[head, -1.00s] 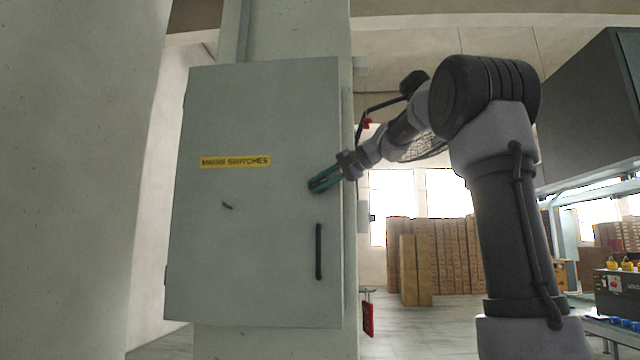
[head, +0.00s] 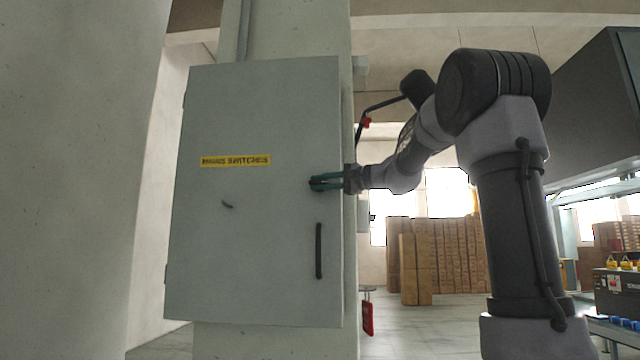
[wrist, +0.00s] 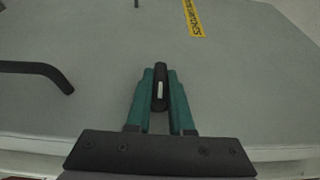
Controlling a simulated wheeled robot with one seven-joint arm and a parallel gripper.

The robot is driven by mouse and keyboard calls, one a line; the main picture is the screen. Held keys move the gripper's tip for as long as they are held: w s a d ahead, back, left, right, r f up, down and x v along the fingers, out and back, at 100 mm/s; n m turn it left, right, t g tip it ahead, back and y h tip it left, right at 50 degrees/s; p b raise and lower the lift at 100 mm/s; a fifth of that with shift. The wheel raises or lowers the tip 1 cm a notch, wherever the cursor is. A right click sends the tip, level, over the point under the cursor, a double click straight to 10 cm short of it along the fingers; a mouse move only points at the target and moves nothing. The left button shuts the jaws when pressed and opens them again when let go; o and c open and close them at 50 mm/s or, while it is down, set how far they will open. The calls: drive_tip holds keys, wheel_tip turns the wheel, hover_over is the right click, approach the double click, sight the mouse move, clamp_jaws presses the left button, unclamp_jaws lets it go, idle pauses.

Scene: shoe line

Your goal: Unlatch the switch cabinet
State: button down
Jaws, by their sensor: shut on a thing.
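The grey switch cabinet (head: 260,240) hangs on a pillar with its door shut, and a yellow label (head: 235,160) is on the door. My gripper (head: 316,182) is at the upper right part of the door, above the black vertical handle (head: 319,250). In the wrist view my gripper's green fingers (wrist: 160,92) are closed on a small dark latch knob (wrist: 160,72) with a pale strip on it. The handle also shows in the wrist view (wrist: 40,70) at the left, apart from the fingers. The fingers partly hide the latch.
A small dark mark or part (head: 227,204) is on the door's left half. A red tag (head: 368,318) hangs right of the cabinet. Stacked cartons (head: 435,260) stand far behind, and a dark box (head: 615,295) is at the right edge.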

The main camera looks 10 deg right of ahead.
drive_tip(key=shift+d, duration=0.25)
drive_tip(key=c, duration=0.8)
unclamp_jaws()
drive_tip(key=shift+w+d, duration=0.1)
drive_tip(key=shift+w, duration=0.05)
drive_tip(key=v, duration=1)
drive_tip(key=shift+s+d, duration=0.2)
drive_tip(key=shift+s, duration=0.1)
